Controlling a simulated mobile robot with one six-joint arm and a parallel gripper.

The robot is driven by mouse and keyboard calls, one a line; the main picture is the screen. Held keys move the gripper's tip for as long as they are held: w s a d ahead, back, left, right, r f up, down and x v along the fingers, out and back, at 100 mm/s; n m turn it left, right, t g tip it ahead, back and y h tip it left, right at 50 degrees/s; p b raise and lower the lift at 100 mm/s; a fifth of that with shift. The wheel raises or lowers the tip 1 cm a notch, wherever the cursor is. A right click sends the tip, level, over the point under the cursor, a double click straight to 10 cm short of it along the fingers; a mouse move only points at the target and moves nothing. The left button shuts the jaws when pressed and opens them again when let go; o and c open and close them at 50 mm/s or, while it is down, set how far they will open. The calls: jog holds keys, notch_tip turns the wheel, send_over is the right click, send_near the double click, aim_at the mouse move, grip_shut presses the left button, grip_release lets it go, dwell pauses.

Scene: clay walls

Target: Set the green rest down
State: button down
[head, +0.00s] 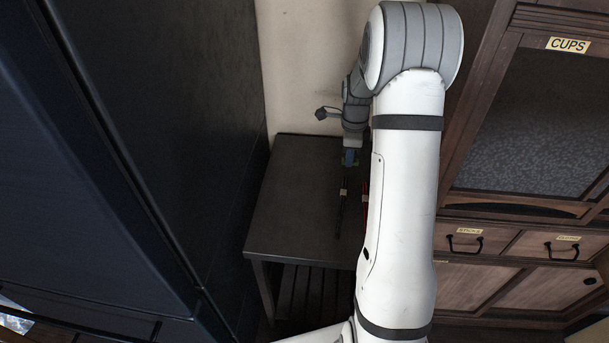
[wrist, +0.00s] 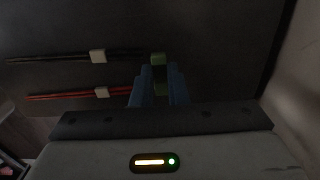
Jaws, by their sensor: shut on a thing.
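The green rest (wrist: 158,59) is a small block between the blue fingertips of my gripper (wrist: 157,78) in the wrist view. My gripper is shut on it, over the dark table (head: 290,190). I cannot tell whether the rest touches the tabletop. In the head view my gripper (head: 350,158) is small and near the back of the table, and the rest is hard to make out there.
Black chopsticks (wrist: 55,58) and red chopsticks (wrist: 70,95) lie beside my gripper, each with a pale rest (wrist: 98,56). A dark cabinet (head: 180,120) stands left. A wooden cupboard (head: 530,140) stands right. The table's left part is clear.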

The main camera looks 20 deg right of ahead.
jog(key=b, duration=0.2)
send_over(293, 169)
jog(key=shift+s+d, duration=0.15)
jog(key=shift+d, duration=0.2)
jog(key=f, duration=0.1)
jog(key=a+f+b, duration=0.1)
jog(key=f, duration=0.1)
jog(key=shift+f, duration=0.3)
jog(key=shift+d, duration=0.1)
jog(key=shift+f, duration=0.1)
jog(key=c, duration=1.4)
grip_release()
jog(key=shift+c, duration=0.2)
